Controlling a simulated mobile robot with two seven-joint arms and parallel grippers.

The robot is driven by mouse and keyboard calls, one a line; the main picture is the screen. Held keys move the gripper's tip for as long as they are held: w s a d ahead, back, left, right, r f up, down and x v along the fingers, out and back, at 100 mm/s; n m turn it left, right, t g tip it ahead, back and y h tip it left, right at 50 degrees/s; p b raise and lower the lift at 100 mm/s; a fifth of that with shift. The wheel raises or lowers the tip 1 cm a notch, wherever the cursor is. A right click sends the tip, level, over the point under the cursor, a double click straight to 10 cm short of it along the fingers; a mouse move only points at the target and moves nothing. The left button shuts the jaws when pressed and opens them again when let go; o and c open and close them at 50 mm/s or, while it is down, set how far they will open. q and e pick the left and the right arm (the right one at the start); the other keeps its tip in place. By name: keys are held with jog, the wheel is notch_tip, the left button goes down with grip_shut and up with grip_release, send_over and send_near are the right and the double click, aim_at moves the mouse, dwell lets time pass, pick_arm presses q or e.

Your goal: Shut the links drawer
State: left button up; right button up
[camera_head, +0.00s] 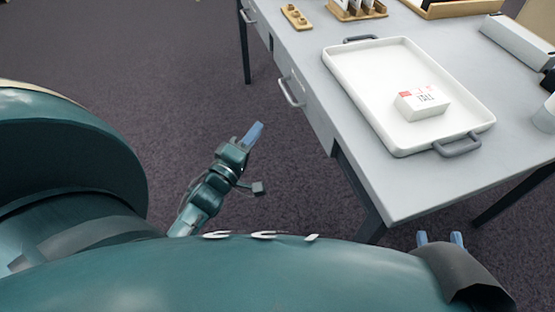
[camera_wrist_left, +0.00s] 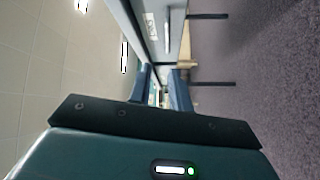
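The grey table has a near drawer (camera_head: 305,103) with a bar handle (camera_head: 291,91). A second drawer handle (camera_head: 249,13) is further along the same side. I cannot read a links label in the head view, nor tell how far either drawer stands out. My left gripper (camera_head: 253,133) is in the air left of the near drawer, apart from it. In the left wrist view its fingers (camera_wrist_left: 161,88) are apart with nothing between them. That view also shows a drawer handle (camera_wrist_left: 167,36) beside a small label, too small to read. My right gripper (camera_head: 440,239) is open and empty by the table's near end.
A white tray (camera_head: 357,75) with grey handles lies on the table (camera_head: 400,190), holding a white box (camera_head: 421,103). A small wooden holder (camera_head: 296,17) and a wooden rack (camera_head: 357,12) stand at the back. The carpet (camera_head: 150,60) left of the table is clear.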

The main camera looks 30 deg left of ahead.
pick_arm(q)
jog(key=s+d+r+m+g+h+p, duration=0.1)
jog(key=s+d+r+m, duration=0.2)
jog(key=d+m, duration=0.3)
jog(key=s+d+r+m+g+h+p, duration=0.2)
jog(key=s+d+r+m, duration=0.1)
jog(key=s+d+m, duration=0.2)
jog(key=shift+s+d+m+p, duration=0.15)
jog(key=shift+d+m+p, duration=0.2)
jog(key=shift+m, duration=0.65)
